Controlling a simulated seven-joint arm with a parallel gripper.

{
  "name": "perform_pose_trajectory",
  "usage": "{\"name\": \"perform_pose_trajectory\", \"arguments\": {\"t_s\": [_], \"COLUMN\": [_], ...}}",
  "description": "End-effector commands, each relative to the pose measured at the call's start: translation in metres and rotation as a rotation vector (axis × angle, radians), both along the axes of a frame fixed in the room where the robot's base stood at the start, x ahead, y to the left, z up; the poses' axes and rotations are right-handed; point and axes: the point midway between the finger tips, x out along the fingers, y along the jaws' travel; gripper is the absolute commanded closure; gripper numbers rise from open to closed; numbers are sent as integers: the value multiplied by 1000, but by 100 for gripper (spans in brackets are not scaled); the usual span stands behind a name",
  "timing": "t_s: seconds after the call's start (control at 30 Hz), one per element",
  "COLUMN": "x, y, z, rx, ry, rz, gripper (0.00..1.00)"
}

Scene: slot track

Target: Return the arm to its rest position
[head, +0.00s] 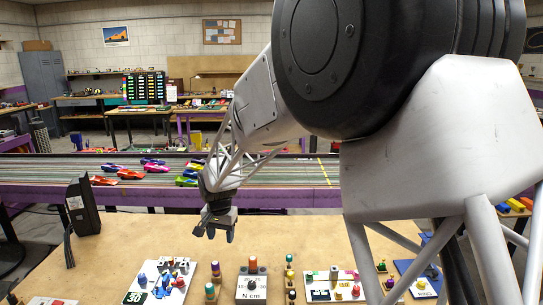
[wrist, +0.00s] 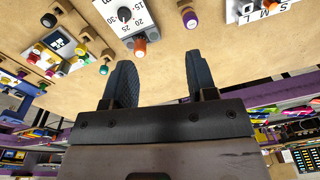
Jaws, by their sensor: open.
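My arm reaches from the right of the head view out over the wooden bench (head: 330,235). My gripper (head: 219,226) hangs above the bench's far part, pointing down. In the wrist view its two dark fingers (wrist: 155,85) are spread wide with nothing between them. The gripper is open and empty, clear of the things on the bench.
A torque tester box (head: 252,287) marked "N cm" stands at the front middle. A white board with tools (head: 140,290) lies to its left and another white board (head: 335,291) to its right. A dark upright device (head: 82,205) stands at left. A slot track (head: 60,172) with several cars runs behind.

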Motion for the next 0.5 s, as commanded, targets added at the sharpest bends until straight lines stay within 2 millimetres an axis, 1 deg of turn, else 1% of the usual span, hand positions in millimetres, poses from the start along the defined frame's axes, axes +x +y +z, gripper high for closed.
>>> {"name": "perform_pose_trajectory", "arguments": {"t_s": [0.03, 0.2, 0.37, 0.5], "x": [-6, -29, -54, -78], "y": [-14, -58, -98, -130], "z": [12, 41, 65, 84], "rx": [2, 4, 4, 4], "ry": [-8, -22, -37, -53], "rz": [1, 18, 33, 48], "gripper": [48, 48, 48, 48]}}
